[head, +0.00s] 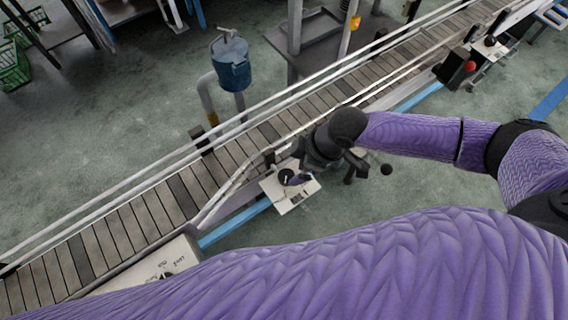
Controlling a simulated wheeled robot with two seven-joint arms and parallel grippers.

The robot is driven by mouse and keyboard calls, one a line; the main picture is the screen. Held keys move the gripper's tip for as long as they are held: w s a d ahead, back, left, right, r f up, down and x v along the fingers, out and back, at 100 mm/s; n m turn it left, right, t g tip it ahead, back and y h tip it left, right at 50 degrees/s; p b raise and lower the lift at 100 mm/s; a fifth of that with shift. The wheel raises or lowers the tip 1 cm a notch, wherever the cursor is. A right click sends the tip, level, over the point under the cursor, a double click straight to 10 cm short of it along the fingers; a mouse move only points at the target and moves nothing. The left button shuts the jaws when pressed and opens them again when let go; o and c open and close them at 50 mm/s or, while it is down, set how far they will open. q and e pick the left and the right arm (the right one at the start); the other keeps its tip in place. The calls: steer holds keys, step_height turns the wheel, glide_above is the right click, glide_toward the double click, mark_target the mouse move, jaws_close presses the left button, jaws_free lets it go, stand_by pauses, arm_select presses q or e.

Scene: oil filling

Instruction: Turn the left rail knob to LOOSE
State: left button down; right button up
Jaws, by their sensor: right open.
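A black rail knob (286,176) sits on a pale plate (296,198) at the near side of the conveyor, left of my right gripper. Dark markings on the plate are too small to read. My right gripper (356,166) is open and empty, right of the plate and apart from the knob. Its dark wrist hangs over the conveyor's near edge and partly covers the area by the plate. A second black knob (490,41) shows on another pale plate far up the conveyor at the right. My left gripper is not in view.
The slatted conveyor (95,245) runs diagonally with white rails. A pale panel with a dial (166,274) is at lower left. A red button (470,67) and blue can (231,63) stand farther off.

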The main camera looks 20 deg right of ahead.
mark_target(287, 175)
steer(key=x, duration=0.3)
steer(key=d+b+x, duration=0.1)
steer(key=x, duration=0.2)
steer(key=b+x, duration=0.1)
steer(key=x, duration=0.2)
steer(key=shift+w+d+f, duration=0.1)
steer(key=shift+d+f, duration=0.15)
steer(key=shift+d, duration=0.05)
